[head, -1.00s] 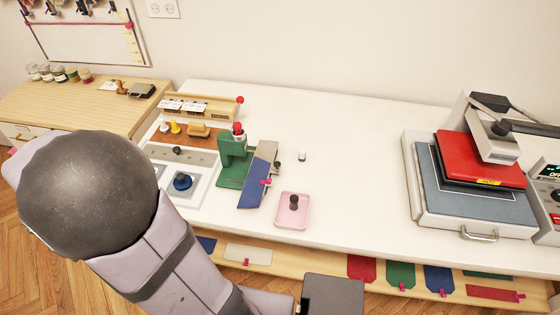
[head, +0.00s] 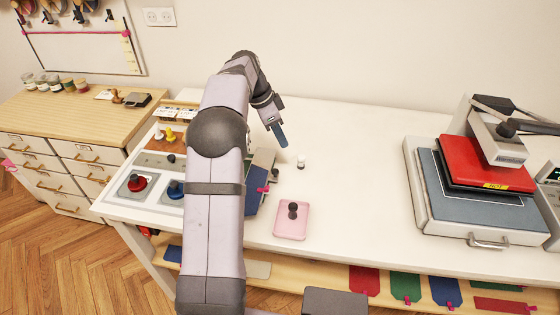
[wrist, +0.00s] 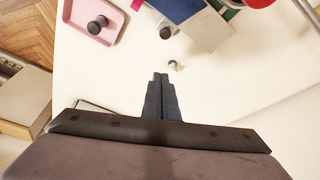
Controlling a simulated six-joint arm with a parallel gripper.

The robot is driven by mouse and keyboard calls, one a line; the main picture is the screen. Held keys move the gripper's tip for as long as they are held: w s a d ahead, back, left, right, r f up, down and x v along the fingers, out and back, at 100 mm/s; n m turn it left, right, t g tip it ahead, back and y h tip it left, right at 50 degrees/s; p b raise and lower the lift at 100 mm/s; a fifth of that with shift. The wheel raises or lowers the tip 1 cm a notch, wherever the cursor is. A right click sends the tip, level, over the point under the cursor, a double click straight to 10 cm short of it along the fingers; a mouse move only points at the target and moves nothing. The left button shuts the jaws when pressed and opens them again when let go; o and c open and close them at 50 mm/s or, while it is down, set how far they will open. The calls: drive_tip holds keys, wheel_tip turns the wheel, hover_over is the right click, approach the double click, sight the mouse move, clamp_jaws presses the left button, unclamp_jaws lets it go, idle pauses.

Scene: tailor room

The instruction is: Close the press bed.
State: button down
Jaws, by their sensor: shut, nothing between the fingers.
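The press stands at the right of the table in the head view. Its grey press bed (head: 478,208) sits in a light frame and sticks out toward the front, with a metal handle (head: 489,241) on its front edge. The red upper plate (head: 485,163) is over the back part of the bed, and the front part of the bed is uncovered. My gripper (head: 282,140) is shut and empty, above the middle-left of the table, well to the left of the press. Its shut fingers also show in the wrist view (wrist: 161,95). The press bed is not clearly identifiable there.
A pink tray (head: 291,222) with a dark knob and a small white piece (head: 301,162) stand near my gripper. A blue board (head: 256,190) is partly behind my arm. The white table (head: 350,170) is clear between the tray and the press. Coloured tags (head: 405,284) lie on the shelf below.

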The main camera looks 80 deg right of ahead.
sight(269, 173)
drive_tip(key=p+x, duration=0.4)
drive_tip(key=x, duration=0.6)
drive_tip(key=shift+w+a+f+p, duration=0.1)
drive_tip(key=shift+w+a+p, duration=0.2)
drive_tip(key=shift+w, duration=0.25)
drive_tip(key=shift+w+a+p, duration=0.2)
drive_tip(key=shift+w+p, duration=0.15)
drive_tip(key=shift+w, duration=0.2)
drive_tip(key=shift+w+a+f+p, duration=0.3)
drive_tip(key=shift+w, duration=0.3)
drive_tip(key=w+b, duration=0.2)
drive_tip(key=w, duration=0.1)
drive_tip(key=shift+w+f, duration=0.15)
drive_tip(key=shift+w, duration=0.3)
drive_tip(key=shift+s, duration=0.1)
